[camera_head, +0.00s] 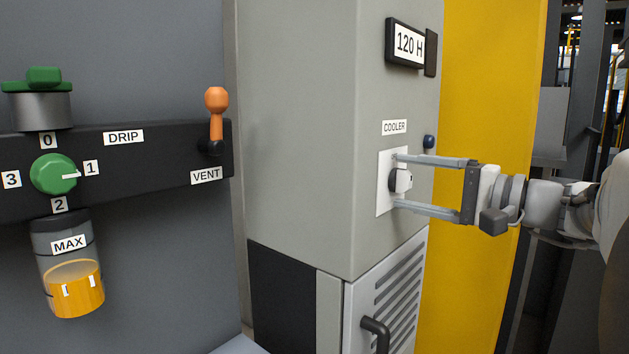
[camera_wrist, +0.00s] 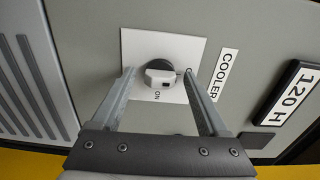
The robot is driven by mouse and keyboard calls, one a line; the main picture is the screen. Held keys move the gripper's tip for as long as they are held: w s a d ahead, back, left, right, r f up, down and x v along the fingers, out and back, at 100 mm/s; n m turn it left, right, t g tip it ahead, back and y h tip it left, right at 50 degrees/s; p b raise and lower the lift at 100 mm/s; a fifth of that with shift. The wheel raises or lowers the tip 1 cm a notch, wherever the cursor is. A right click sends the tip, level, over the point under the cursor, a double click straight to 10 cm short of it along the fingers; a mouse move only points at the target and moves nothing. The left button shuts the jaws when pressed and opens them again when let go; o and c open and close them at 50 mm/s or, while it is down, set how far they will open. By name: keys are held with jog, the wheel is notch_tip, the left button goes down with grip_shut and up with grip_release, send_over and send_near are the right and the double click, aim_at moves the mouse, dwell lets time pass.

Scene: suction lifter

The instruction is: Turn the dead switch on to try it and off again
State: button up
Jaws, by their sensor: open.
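The COOLER switch (camera_head: 400,180) is a light grey knob on a white plate (camera_head: 384,205) on the grey cabinet's side. The wrist view shows the knob (camera_wrist: 160,77) over a dark round base, with "ON" printed beside it on the plate. Other lettering is partly hidden behind a finger. I cannot tell for sure which way the knob is set. My gripper (camera_head: 396,180) is open, one finger above and one below the knob. In the wrist view the fingers (camera_wrist: 158,73) stand either side of it, with visible gaps.
A small blue-black knob (camera_head: 429,142) sits just above the upper finger. A "120 H" display (camera_head: 408,44) is higher up. Below is a louvred panel (camera_head: 400,290) with a black handle (camera_head: 376,333). At left are the green DRIP dial (camera_head: 54,174) and orange VENT lever (camera_head: 216,115).

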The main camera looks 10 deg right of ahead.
jog(key=p+v, duration=0.2)
jog(key=v, duration=1.5)
jog(key=shift+s+p, duration=0.2)
jog(key=shift+p, duration=0.1)
jog(key=shift+d, duration=0.15)
